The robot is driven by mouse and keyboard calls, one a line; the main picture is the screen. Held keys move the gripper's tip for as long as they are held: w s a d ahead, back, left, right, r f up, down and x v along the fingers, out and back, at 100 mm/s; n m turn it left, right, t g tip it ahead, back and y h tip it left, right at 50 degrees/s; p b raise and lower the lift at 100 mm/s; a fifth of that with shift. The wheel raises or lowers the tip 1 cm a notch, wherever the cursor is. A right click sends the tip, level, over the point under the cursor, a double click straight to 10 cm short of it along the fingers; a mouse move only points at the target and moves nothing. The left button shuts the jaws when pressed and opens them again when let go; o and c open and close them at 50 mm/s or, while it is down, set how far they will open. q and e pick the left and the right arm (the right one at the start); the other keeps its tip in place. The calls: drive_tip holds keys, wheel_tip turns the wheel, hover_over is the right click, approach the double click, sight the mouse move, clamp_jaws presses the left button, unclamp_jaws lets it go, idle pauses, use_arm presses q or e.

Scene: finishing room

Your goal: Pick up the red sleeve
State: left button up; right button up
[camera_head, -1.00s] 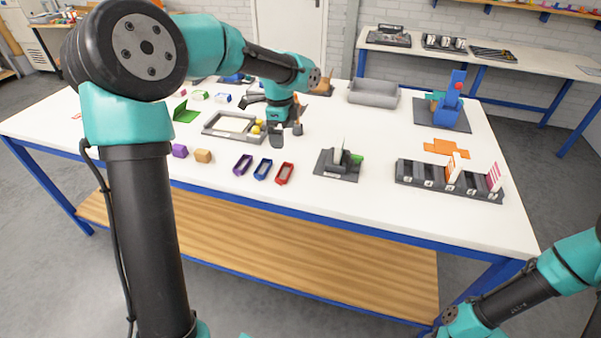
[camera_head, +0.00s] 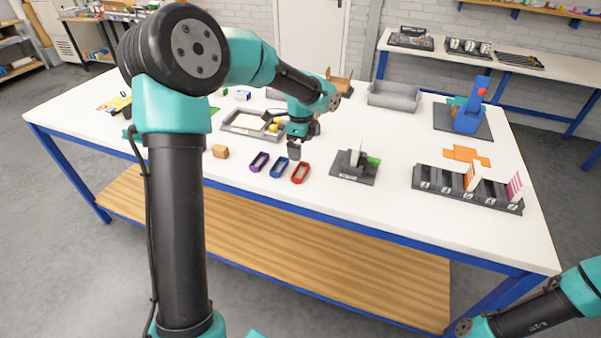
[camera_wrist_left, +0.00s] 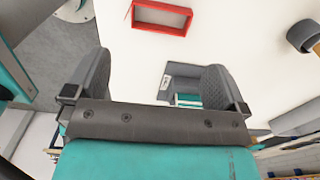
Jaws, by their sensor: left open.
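The red sleeve (camera_head: 301,173), a small open rectangular frame, lies on the white table near its front edge, at the right end of a row of three sleeves. It shows in the left wrist view (camera_wrist_left: 160,31) at the top, beyond the fingertips. My left gripper (camera_head: 296,149) hangs just behind the red sleeve, pointing down. In the left wrist view its two fingers (camera_wrist_left: 157,75) are spread with nothing held between them. The gripper does not touch the sleeve in that view. My right arm enters at lower right, with its gripper out of frame.
A blue sleeve (camera_head: 279,168) and a purple sleeve (camera_head: 259,162) lie left of the red one. A dark fixture (camera_head: 352,175) stands to the right. A grey tray (camera_head: 240,134) lies behind. A slotted rack (camera_head: 455,192) is at the right. A tan block (camera_head: 220,151) is further left.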

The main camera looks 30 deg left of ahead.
use_arm(q)
hover_over(301, 175)
wheel_tip(301, 175, down, 5)
drive_tip(key=shift+r, duration=0.1)
drive_tip(key=shift+a+f, duration=0.15)
drive_tip(key=shift+f, duration=2.5)
drive_tip(key=c, duration=0.5)
drive_tip(key=shift+r, duration=0.1)
drive_tip(key=shift+r, duration=1.35)
drive_tip(key=s+d, duration=0.2)
drive_tip(key=s, duration=0.2)
drive_tip(key=s+d+r, duration=0.1)
drive_tip(key=s+d, duration=0.2)
drive_tip(key=s, duration=0.2)
drive_tip(key=s+d+r, duration=0.1)
drive_tip(key=s+d, duration=0.2)
drive_tip(key=s, duration=0.1)
drive_tip(key=shift+s+d, duration=0.2)
drive_tip(key=shift+s, duration=0.1)
